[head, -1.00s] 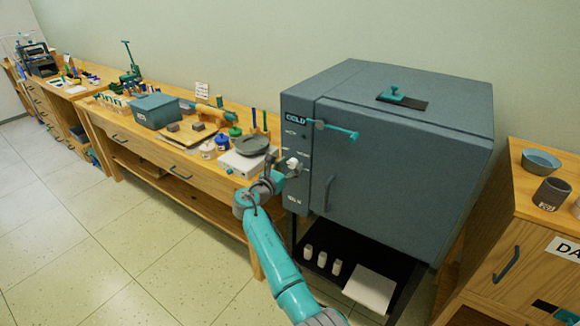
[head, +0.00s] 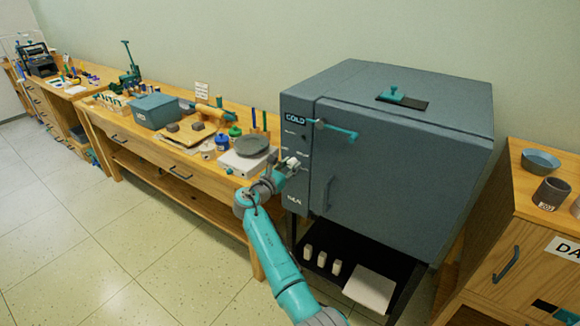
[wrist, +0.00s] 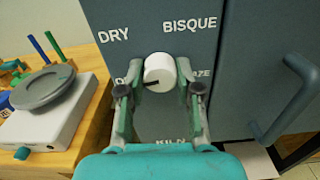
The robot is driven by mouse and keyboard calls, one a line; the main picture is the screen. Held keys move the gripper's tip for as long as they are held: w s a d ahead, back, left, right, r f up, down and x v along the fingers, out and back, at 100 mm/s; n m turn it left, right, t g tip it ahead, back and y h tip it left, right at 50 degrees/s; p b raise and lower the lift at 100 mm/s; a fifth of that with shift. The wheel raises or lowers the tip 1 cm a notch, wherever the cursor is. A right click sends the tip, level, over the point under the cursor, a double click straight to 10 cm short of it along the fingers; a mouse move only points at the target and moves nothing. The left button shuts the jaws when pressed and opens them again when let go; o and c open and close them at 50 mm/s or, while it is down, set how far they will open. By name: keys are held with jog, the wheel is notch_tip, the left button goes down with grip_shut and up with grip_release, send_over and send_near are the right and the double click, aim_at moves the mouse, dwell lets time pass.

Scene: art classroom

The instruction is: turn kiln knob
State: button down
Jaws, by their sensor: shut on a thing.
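The kiln (head: 400,160) is a large grey-blue box with a display reading COLD. Its white round knob (wrist: 160,70) sits on the front panel, with a black pointer mark toward the lower left in the wrist view. DRY is printed at upper left of the knob and BISQUE at upper right. Two lower labels are partly hidden by my fingers. My gripper (wrist: 160,80) has one finger on each side of the knob and is shut on it. In the head view my gripper (head: 285,170) is at the kiln's panel, largely covering the knob.
The kiln door handle (wrist: 290,100) stands out right of my gripper. A teal lever (head: 337,131) projects above. A white device with a grey disc (head: 252,147) stands left on the wooden bench (head: 165,160). The floor in front is clear.

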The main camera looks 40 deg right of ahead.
jog(key=m, duration=0.5)
jog(key=shift+m, duration=0.4)
jog(key=m, duration=1.2)
jog(key=shift+m, duration=0.4)
jog(key=m, duration=0.6)
jog(key=shift+f, duration=0.1)
jog(key=c, duration=0.8)
grip_release()
jog(key=shift+a, duration=0.1)
